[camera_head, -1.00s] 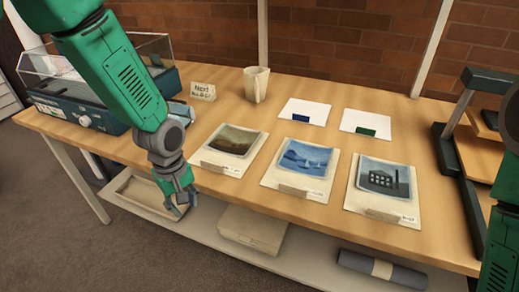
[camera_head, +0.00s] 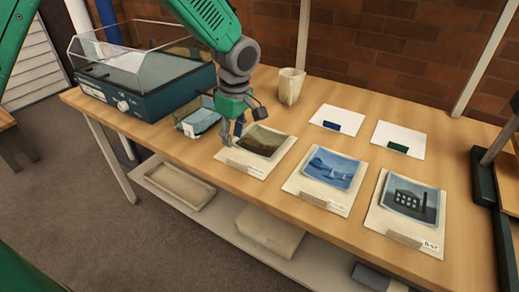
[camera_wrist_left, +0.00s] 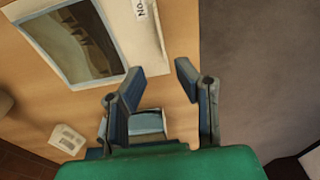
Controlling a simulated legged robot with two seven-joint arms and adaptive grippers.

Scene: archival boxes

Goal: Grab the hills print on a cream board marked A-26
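The hills print (camera_head: 262,140), a dark brown-green landscape on a cream board (camera_head: 234,160), lies flat at the left end of the row of prints. Its small label is too small to read in the head view. In the wrist view the print (camera_wrist_left: 75,38) is at the upper left, and only "No" of its label shows. My left gripper (camera_head: 240,137) is at the board's left edge, partly covering it. In the wrist view my left gripper (camera_wrist_left: 157,72) has its fingers apart with nothing held, beside the board. My right gripper is not in view.
A sailboat print (camera_head: 333,168) and a factory print (camera_head: 410,200) lie to the right. A small blue tray (camera_head: 197,123) is left of the gripper. A glass-lidded case (camera_head: 150,95), a cream cup (camera_head: 291,86) and white cards (camera_head: 341,119) stand or lie around.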

